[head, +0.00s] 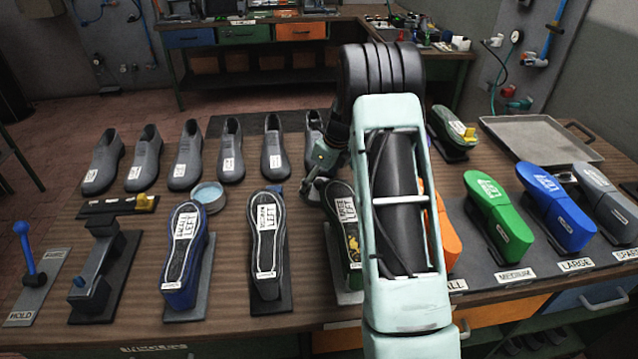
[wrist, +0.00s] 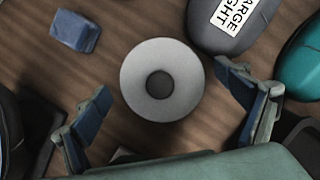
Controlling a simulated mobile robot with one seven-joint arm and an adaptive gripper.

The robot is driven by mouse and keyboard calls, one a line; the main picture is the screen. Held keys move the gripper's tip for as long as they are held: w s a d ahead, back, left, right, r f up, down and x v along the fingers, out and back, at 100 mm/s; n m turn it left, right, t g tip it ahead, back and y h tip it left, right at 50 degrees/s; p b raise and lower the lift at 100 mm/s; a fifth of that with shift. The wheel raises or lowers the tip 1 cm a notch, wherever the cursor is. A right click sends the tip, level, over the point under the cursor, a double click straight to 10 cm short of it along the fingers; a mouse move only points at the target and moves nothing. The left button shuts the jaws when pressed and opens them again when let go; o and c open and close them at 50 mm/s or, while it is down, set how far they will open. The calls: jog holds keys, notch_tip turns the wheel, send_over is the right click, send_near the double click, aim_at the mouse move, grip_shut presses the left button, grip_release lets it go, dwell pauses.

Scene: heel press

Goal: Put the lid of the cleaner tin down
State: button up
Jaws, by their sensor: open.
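The lid (wrist: 178,98), a round pale grey disc with a dark knob in its middle, appears to lie flat on the wooden bench in the wrist view. My gripper (wrist: 163,90) is open, with one finger on each side of the lid and clear gaps to it. In the head view my gripper (head: 316,178) is low over the bench, partly hidden by my arm, and I cannot make out the lid there. The cleaner tin (head: 208,197), round with a pale blue top face, stands left of my gripper, among the shoes.
A blue block (wrist: 75,32) lies near the lid. A grey shoe marked large right (wrist: 228,38) is close to the right finger. A row of grey shoes (head: 230,155) stands behind, and labelled soles on stands, such as the blue one (head: 184,250), are in front.

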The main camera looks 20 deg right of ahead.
jog(key=v, duration=1.2)
jog(key=shift+r+b, duration=0.15)
jog(key=shift+b, duration=0.2)
jog(key=shift+a, duration=0.1)
